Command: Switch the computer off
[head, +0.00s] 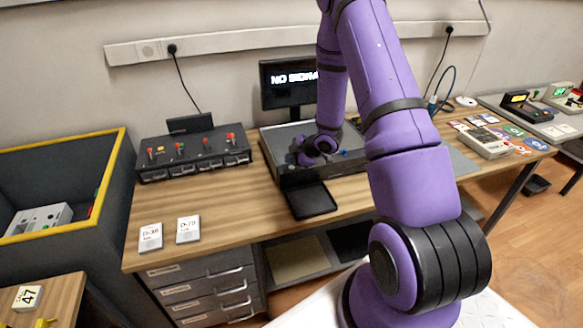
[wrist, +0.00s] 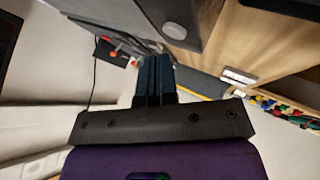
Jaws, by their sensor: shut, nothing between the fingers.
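A grey case surface with a round disc (wrist: 176,31) is just beyond the fingertips. I cannot tell if the disc is a button.
A black switch box with coloured knobs (head: 195,152) stands left of the case. A black pad (head: 311,201) lies in front of it. Two white cards (head: 188,229) lie front left, with clear wood around. Devices and cards (head: 487,143) crowd the right.

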